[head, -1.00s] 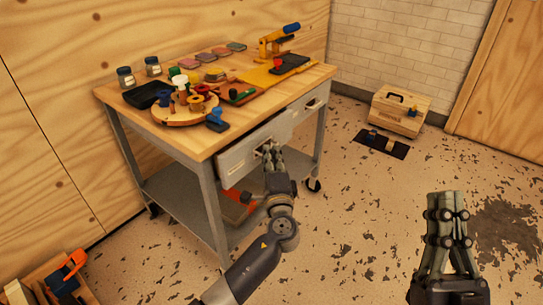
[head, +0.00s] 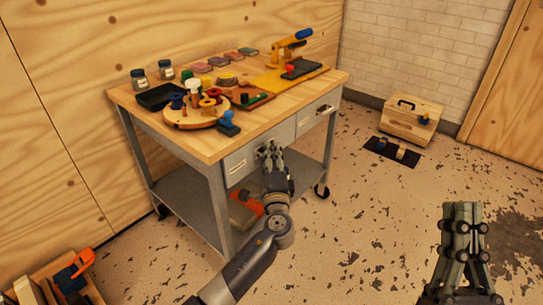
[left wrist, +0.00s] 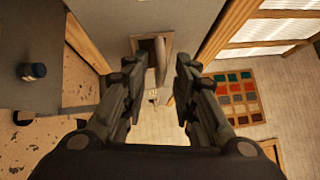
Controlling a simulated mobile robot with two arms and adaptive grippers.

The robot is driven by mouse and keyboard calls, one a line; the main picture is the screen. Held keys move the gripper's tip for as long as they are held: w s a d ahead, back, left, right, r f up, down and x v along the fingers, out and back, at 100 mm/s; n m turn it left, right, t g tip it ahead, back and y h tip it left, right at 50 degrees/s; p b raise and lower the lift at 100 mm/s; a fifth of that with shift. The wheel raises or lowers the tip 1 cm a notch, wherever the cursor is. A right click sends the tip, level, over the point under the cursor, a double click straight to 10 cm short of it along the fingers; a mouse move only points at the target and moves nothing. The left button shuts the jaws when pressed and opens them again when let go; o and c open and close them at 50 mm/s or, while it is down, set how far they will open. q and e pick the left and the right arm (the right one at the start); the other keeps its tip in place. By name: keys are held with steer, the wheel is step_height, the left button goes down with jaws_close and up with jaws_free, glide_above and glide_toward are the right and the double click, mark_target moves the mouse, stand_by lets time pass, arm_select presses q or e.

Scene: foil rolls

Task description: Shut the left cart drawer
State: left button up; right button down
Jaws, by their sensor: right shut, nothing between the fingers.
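The left cart drawer (head: 236,164) is the grey front under the wooden top, and it looks flush or nearly flush with the cart frame. My left gripper (head: 269,151) is at its handle, which it partly hides. In the left wrist view my fingers (left wrist: 158,68) are apart, with the dark handle (left wrist: 163,50) showing in the gap between their tips. I cannot tell whether they touch it. My right gripper (head: 462,212) is shut and empty, over the floor at the right, away from the cart.
The right drawer (head: 312,118) looks shut. A lower shelf (head: 186,204) holds an orange item. A wooden toolbox (head: 407,121) stands on the floor. Floor around the right gripper is clear.

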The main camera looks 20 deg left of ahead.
arm_select(q)
steer(key=v, duration=1.2)
